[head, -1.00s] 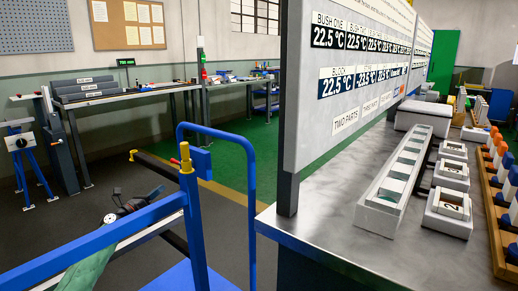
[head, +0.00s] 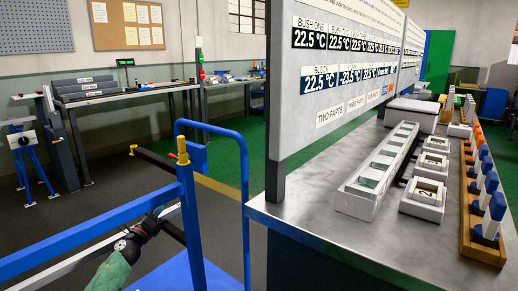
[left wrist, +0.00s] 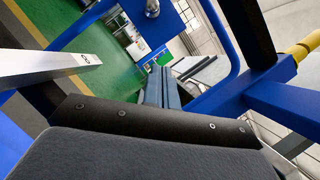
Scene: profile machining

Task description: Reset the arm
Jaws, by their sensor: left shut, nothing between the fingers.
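My left arm comes in at the bottom left of the head view with a green sleeve. Its dark left gripper (head: 152,222) is low, beside and partly behind the blue rail of a cart (head: 90,238). In the left wrist view the two grey fingers (left wrist: 163,88) lie together, shut and empty. The blue cart frame (left wrist: 285,85) shows close by on the right of that view. In the head view the fingertips are small and partly hidden by the rail. My right gripper is in neither view.
A metal bench (head: 300,215) on the right holds a long slotted tray (head: 360,200), white blocks (head: 423,198) and a wooden rack (head: 483,246). A grey panel (head: 277,120) stands on it. A workbench (head: 130,95) lines the back wall.

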